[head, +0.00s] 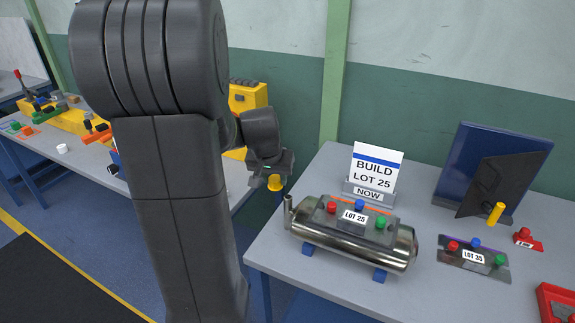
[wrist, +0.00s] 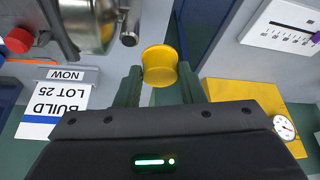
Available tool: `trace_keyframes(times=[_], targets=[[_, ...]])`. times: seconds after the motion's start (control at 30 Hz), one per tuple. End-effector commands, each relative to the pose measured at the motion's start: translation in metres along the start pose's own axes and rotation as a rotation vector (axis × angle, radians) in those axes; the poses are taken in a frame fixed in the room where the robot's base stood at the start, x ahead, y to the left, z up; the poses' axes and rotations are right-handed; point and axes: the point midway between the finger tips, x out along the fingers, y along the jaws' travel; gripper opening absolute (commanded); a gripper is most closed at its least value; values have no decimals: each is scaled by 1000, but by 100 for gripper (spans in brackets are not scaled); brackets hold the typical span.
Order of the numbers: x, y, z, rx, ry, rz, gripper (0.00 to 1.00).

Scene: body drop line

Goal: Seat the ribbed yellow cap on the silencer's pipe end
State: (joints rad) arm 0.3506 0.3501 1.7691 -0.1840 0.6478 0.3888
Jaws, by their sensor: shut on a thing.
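My gripper (head: 273,180) is shut on a yellow cap (head: 275,187), held in the air just left of the bench with the silencer. In the wrist view the cap (wrist: 160,66) sits between my two fingers; its ribs are too small to make out. The silencer (head: 345,243) is a shiny metal cylinder lying on blue supports. Its pipe end (head: 288,203) bends upward at the left and is bare. The pipe end (wrist: 129,38) also shows in the wrist view, left of the cap and apart from it.
On the silencer is a plate labelled LOT 25 (head: 354,216) with red, blue and green knobs. Behind it stands a BUILD LOT 25 sign (head: 376,168). At the right are a LOT 35 plate (head: 473,257), an upright yellow piece (head: 495,214) and a dark screen (head: 487,170).

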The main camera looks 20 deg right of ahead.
Motion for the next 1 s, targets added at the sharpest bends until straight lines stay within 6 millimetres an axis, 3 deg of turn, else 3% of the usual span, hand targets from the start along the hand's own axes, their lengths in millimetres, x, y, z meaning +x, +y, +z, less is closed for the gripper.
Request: trace_keyframes(times=[0.1,0.23,0.7,1.0], targets=[[-21,26,-5,60,0,17,15],[-30,37,-6,84,-4,24,15],[-30,38,-3,78,-6,21,15],[-9,38,5,77,-6,21,15]])
